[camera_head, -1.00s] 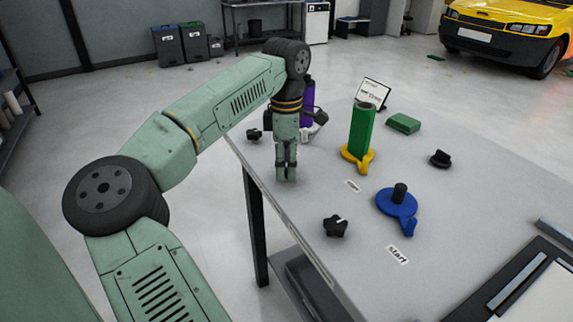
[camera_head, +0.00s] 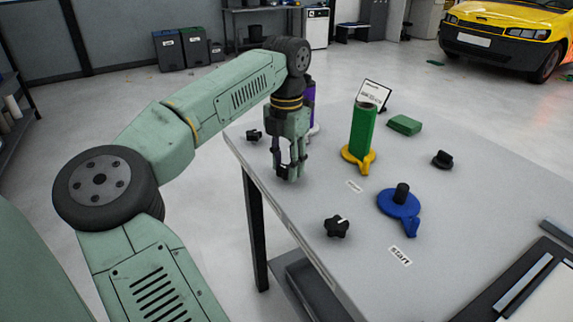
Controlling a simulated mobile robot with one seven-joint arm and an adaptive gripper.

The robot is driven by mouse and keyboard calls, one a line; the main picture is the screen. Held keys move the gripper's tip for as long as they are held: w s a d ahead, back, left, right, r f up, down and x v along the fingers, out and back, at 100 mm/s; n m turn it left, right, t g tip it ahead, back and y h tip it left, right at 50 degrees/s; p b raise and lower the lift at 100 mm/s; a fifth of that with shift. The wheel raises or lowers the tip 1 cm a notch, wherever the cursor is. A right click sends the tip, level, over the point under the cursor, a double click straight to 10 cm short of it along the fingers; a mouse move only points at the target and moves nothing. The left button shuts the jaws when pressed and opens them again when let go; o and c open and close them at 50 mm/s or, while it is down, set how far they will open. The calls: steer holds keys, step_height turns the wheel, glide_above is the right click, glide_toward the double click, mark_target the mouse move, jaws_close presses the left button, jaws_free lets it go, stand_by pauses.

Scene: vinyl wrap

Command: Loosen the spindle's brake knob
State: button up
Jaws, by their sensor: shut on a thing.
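My gripper (camera_head: 288,172) points down at the table's left side, with its fingers low over the tabletop. It is shut on a small dark thing between the fingertips, seemingly a black knob (camera_head: 282,172), mostly hidden by the fingers. A spindle with a yellow base (camera_head: 350,158) carries an upright green roll (camera_head: 362,130) to the right of my gripper. A spindle with a purple roll (camera_head: 309,92) stands behind my wrist, mostly hidden. A blue spindle base (camera_head: 399,206) with a bare black post is nearer, at right. I cannot tell which spindle the held knob belongs to.
Other black knobs stand at the far left (camera_head: 254,135), near front (camera_head: 337,227) and right (camera_head: 442,159). A green block (camera_head: 405,124) and a small sign (camera_head: 374,94) are at the back. The grey tabletop (camera_head: 300,205) is clear between them.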

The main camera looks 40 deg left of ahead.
steer(key=shift+n, duration=0.8)
steer(key=o, duration=1.2)
steer(key=shift+c, duration=0.2)
